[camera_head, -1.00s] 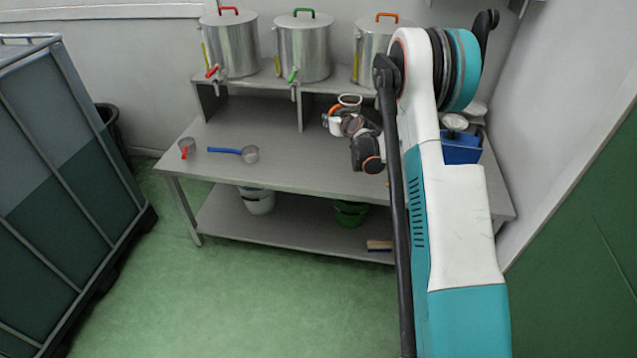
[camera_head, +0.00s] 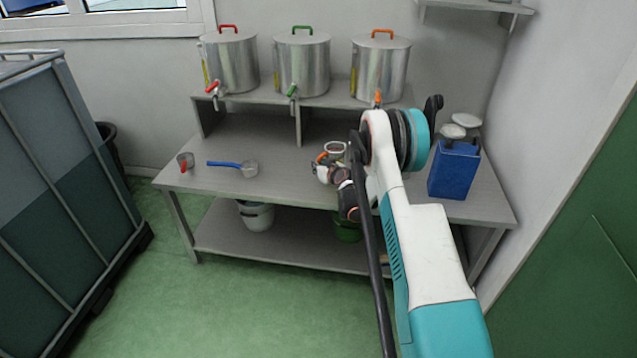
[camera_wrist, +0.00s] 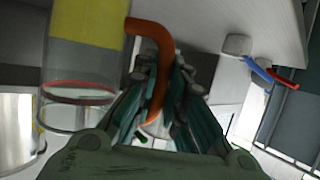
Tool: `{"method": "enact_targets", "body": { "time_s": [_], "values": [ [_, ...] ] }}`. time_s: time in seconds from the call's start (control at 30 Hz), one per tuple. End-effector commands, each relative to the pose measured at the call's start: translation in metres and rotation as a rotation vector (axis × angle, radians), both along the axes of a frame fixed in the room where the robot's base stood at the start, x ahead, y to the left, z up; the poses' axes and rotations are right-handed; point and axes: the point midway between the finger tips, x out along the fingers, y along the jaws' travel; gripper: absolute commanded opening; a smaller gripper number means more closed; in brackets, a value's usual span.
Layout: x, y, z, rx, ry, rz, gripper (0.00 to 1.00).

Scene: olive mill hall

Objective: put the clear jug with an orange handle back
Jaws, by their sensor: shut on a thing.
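The clear jug (camera_wrist: 85,60) fills the left of the wrist view, its yellow band and reddish ring showing. Its orange handle (camera_wrist: 150,38) runs down between the fingers of my gripper (camera_wrist: 160,100), which is shut on it. In the head view the jug (camera_head: 335,148) is small, in front of the low tank stand, with my gripper (camera_head: 326,172) just below it. My arm hides part of this area. I cannot tell how high the jug is above the table.
Three steel tanks with red (camera_head: 230,62), green (camera_head: 302,65) and orange (camera_head: 380,68) handles stand on the raised shelf. A red-handled cup (camera_head: 186,160) and a blue-handled scoop (camera_head: 248,169) lie on the table's left. A blue container (camera_head: 453,172) stands at right.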

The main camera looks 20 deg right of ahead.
Motion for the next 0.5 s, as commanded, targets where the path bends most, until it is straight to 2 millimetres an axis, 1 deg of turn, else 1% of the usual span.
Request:
{"method": "enact_targets", "body": {
  "time_s": [0.03, 0.27, 0.5],
  "values": [
    [0.0, 0.0, -0.007, 0.0, -0.001, 0.0, 0.0],
    [0.0, 0.0, -0.019, 0.0, 0.0, 0.0, 0.0],
    [0.0, 0.0, -0.052, 0.0, 0.0, 0.0, 0.0]
  ]
}}
